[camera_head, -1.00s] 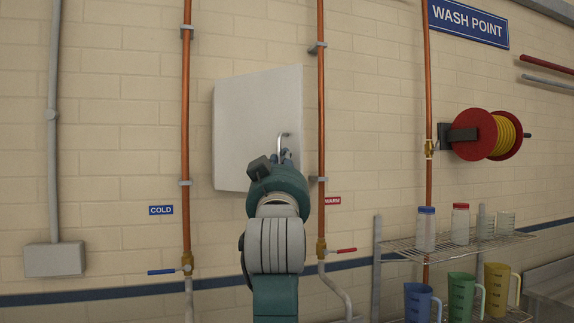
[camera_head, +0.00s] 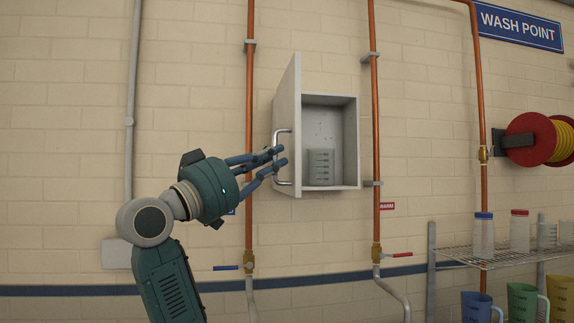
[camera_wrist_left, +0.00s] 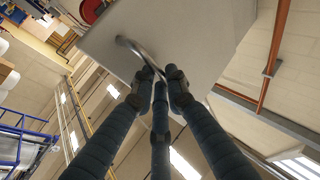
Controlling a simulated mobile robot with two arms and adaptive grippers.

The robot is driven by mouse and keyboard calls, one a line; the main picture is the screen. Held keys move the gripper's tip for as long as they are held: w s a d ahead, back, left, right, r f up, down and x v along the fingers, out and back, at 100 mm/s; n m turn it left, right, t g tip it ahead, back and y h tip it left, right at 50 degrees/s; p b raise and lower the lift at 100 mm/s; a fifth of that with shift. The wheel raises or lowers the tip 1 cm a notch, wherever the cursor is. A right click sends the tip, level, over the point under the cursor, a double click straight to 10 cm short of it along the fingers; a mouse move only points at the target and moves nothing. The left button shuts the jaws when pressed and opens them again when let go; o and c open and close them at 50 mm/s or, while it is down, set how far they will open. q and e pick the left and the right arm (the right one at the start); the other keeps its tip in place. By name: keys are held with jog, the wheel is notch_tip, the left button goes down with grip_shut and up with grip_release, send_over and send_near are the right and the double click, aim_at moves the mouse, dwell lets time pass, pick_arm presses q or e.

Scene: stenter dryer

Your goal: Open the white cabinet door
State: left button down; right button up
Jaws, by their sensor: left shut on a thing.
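The white cabinet (camera_head: 350,140) is on the brick wall between two copper pipes. Its door (camera_head: 289,110) is hinged on the left and stands swung far out from the wall. The cabinet's inside shows, with a clear beaker (camera_head: 321,167) on its floor. My left gripper (camera_head: 279,155) comes from the left and is shut on the metal bar handle (camera_head: 276,158) of the door. In the left wrist view the fingers (camera_wrist_left: 160,75) meet at the curved handle (camera_wrist_left: 132,46), with the pale door face (camera_wrist_left: 185,35) behind it. My right gripper is in neither view.
Copper pipes (camera_head: 250,120) (camera_head: 374,110) run up either side of the cabinet, with a blue valve lever (camera_head: 227,268) and a red one (camera_head: 400,255) below. A wire shelf (camera_head: 480,257) with bottles and jugs stands at right, near a hose reel (camera_head: 535,139).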

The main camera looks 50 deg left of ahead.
pick_arm(q)
jog(key=shift+s+a+r+y, duration=0.2)
jog(key=shift+s+a, duration=0.1)
jog(key=shift+a, duration=0.1)
jog(key=shift+s+a+r+y, duration=0.15)
jog(key=shift+s+a+y, duration=0.1)
jog(key=shift+a, duration=0.15)
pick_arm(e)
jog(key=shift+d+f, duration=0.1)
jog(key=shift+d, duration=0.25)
pick_arm(q)
jog(key=c, duration=1.9)
grip_release()
jog(key=shift+w, duration=0.1)
jog(key=shift+o, duration=0.9)
jog(key=shift+w+a+f+h, duration=0.1)
jog(key=shift+w+f+h, duration=0.15)
jog(key=shift+w, duration=0.05)
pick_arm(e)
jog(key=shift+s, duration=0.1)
pick_arm(q)
jog(key=v, duration=1.2)
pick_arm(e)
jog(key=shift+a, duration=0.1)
pick_arm(q)
jog(key=shift+s, duration=0.1)
